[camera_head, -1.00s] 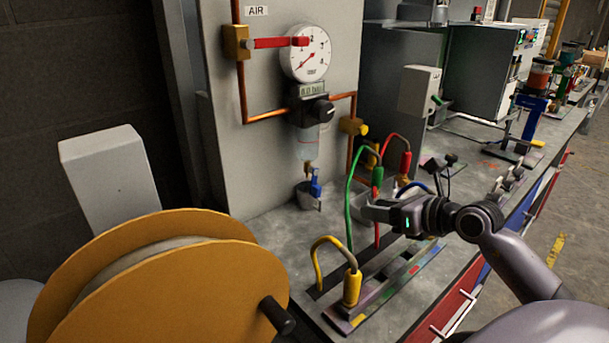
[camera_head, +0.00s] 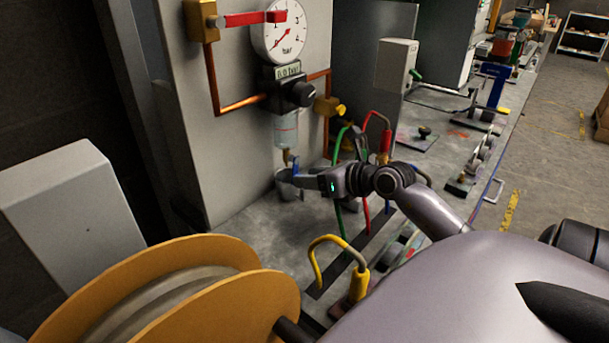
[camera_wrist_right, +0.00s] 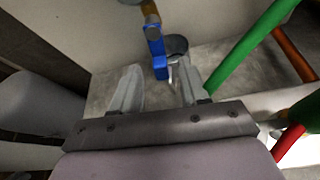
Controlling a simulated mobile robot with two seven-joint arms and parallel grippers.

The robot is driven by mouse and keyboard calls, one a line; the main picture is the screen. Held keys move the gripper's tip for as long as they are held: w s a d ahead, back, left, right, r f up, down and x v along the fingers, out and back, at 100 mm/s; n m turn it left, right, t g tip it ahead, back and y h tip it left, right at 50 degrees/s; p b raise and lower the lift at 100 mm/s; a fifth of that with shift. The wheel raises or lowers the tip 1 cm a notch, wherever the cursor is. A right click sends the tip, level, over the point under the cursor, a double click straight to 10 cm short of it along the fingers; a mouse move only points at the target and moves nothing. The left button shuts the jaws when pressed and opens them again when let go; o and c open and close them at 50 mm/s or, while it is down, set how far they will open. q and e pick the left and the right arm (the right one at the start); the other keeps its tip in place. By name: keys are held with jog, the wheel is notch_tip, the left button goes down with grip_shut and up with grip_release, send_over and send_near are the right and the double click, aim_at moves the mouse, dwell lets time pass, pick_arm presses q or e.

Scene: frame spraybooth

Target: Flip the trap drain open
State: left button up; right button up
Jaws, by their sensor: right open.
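The trap drain is a small blue lever valve (camera_wrist_right: 157,52) under the clear filter bowl (camera_head: 286,130), which hangs from the regulator on the grey panel. In the head view my right gripper (camera_head: 285,181) is close in front of the drain and partly covers it. In the right wrist view my right gripper (camera_wrist_right: 158,85) is open and empty, its two fingers apart, with the blue lever beyond and between the fingertips. I see no contact. A grey cup (camera_wrist_right: 176,46) stands below the drain. My left gripper is out of view.
Green and red hoses (camera_head: 366,200) rise close beside my right wrist. A yellow hose fitting (camera_head: 359,283) and a large orange reel (camera_head: 210,290) stand nearer. The bench (camera_head: 250,225) left of the gripper is clear.

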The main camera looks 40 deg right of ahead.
jog(key=shift+x, duration=1.1)
jog(key=shift+c, duration=0.3)
grip_shut()
jog(key=shift+d+n+h+p, duration=0.2)
jog(key=shift+n+h+p, duration=0.2)
jog(key=shift+n, duration=0.3)
jog(key=shift+o, duration=0.3)
grip_release()
jog(key=v, duration=0.7)
jog(key=shift+b, duration=0.45)
jog(key=shift+s, duration=0.2)
